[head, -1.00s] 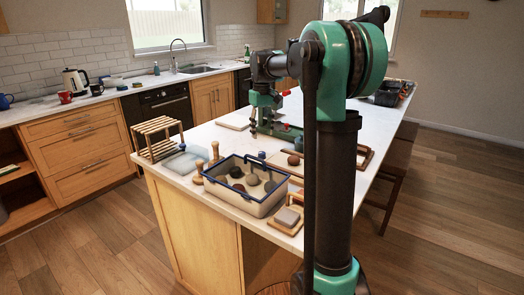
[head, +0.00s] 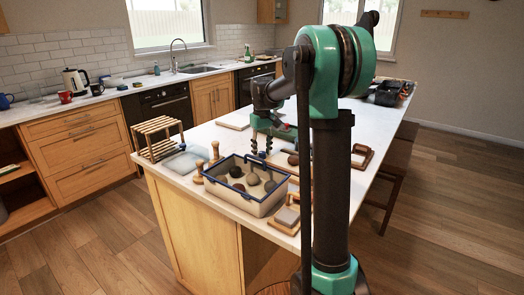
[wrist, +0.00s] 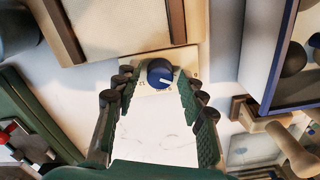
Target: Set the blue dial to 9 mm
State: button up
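The blue dial (wrist: 160,73) sits on a cream plate (wrist: 137,68) with small printed marks around it. A white pointer line on the dial points to the right and slightly down in the wrist view; the marks are too small to read surely. My gripper (wrist: 155,84) is open, with one green finger on each side of the dial and nothing held. I cannot tell whether either fingertip touches it. In the head view my gripper (head: 262,150) points down over the counter, just behind the blue-rimmed bin; the dial is not clear there.
The blue-rimmed bin (head: 222,187) with round dark items stands close in front of my gripper. Wooden-handled tools (head: 215,152) and a wooden rack (head: 158,137) stand left. A wood-framed board (wrist: 125,25) lies beyond the dial plate in the wrist view. Bare counter (wrist: 150,135) shows between my fingers.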

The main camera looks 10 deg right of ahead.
grip_shut()
jog(key=shift+m, duration=0.3)
jog(key=m, duration=0.5)
jog(key=shift+m, duration=0.3)
jog(key=m, duration=0.5)
jog(key=shift+m, duration=0.4)
jog(key=shift+o, duration=1.5)
grip_release()
